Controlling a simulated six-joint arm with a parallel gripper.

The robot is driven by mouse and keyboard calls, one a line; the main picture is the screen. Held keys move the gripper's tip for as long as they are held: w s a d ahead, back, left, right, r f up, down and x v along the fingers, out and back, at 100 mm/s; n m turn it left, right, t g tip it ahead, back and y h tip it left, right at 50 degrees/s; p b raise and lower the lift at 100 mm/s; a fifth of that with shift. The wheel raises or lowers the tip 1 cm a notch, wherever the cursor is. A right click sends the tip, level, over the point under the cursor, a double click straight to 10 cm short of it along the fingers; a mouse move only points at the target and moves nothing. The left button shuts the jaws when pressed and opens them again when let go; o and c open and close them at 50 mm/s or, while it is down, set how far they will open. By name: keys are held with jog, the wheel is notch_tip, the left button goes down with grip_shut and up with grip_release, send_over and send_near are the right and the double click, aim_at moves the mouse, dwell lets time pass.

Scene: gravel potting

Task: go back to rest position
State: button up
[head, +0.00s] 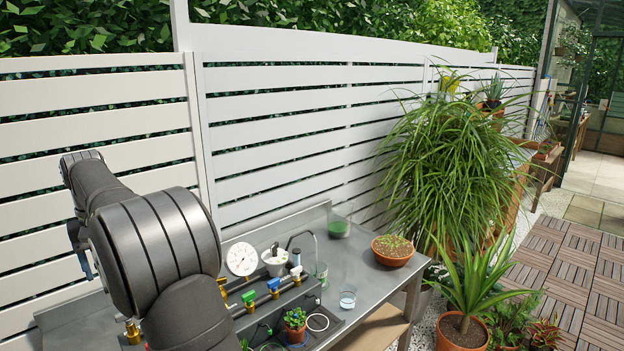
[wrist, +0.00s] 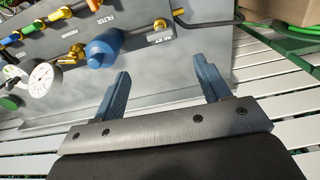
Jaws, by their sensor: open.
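My gripper (wrist: 163,76) is open and empty in the wrist view, its two blue fingers apart with nothing between them. Past the fingers is the grey panel (wrist: 213,57) with pipes and fittings. A round blue part (wrist: 103,50) on the panel shows just beyond the left finger; I cannot tell the gap. In the head view my arm reaches up and to the left over the grey metal bench (head: 350,265). A small blue piece of the gripper (head: 85,264) shows below the arm at the left; the rest of it is hidden.
A white gauge (head: 241,259), a glass with green contents (head: 339,226), a terracotta bowl of small plants (head: 392,250) and a small potted succulent (head: 295,325) are on or at the bench. A white slatted fence (head: 290,120) stands behind. Large potted plants (head: 462,310) stand right.

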notch_tip(320, 180, down, 13)
jog(key=shift+r, duration=0.1)
dwell(0.5)
